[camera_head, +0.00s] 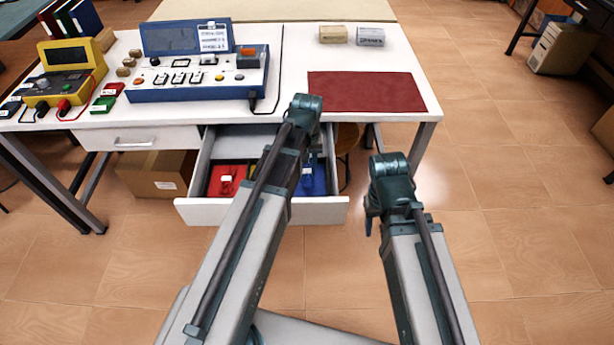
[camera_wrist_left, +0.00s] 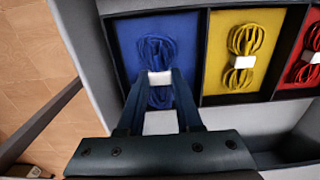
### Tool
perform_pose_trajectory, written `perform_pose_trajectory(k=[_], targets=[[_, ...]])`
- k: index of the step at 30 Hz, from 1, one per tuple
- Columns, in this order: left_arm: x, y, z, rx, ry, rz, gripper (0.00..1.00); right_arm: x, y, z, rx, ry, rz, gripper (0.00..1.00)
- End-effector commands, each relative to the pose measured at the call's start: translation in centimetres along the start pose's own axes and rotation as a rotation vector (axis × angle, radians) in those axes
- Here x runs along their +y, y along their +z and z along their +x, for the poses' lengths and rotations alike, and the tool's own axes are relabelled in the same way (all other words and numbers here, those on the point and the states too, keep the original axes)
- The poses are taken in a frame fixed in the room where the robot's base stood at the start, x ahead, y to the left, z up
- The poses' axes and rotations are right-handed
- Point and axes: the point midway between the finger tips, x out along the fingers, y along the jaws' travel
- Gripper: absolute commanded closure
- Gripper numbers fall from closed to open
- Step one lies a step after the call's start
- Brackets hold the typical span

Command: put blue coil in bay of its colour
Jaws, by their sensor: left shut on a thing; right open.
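The blue coil (camera_wrist_left: 156,52) with a white band is inside the blue bay (camera_wrist_left: 122,40) of the open drawer. My left gripper (camera_wrist_left: 159,80) is shut on it at the band, pointing down into the bay. I cannot tell whether the coil rests fully on the bay floor. In the head view my left arm crosses the drawer and partly hides the blue bay (camera_head: 320,182). My right gripper (camera_head: 370,222) is open and empty, to the right of the drawer above the floor.
The yellow bay (camera_wrist_left: 216,84) holds a yellow coil (camera_wrist_left: 244,42), and the red bay (camera_wrist_left: 290,80) holds a red coil (camera_wrist_left: 312,55). The drawer's front wall (camera_head: 200,211) stands below the table. A blue instrument (camera_head: 200,78) and a dark red mat (camera_head: 365,92) lie on top.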

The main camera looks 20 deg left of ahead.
Motion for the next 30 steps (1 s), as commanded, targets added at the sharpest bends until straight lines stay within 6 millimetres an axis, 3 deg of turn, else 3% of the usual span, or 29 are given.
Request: perform_pose_trajectory(k=[1,6,19,20,24,30], targets=[[0.0,0.0,1.3,0.0,0.0,0.0,1.0,-0.1,-0.1,1.3,0.0,0.0,0.0,0.5],[0.0,0.0,3.0,0.0,0.0,0.0,1.0,-0.3,-0.2,3.0,0.0,0.0,0.0,0.5],[0.0,0.0,3.3,0.0,0.0,0.0,1.0,-0.3,-0.2,3.2,0.0,0.0,0.0,0.5],[0.0,0.0,3.1,0.0,0.0,0.0,0.63,-0.3,-0.2,3.1,0.0,0.0,0.0,0.5],[0.0,0.0,3.1,0.0,0.0,0.0,0.37,-0.3,-0.2,3.1,0.0,0.0,0.0,0.5],[0.0,0.0,3.1,0.0,0.0,0.0,0.36,-0.3,-0.2,3.1,0.0,0.0,0.0,0.5]])
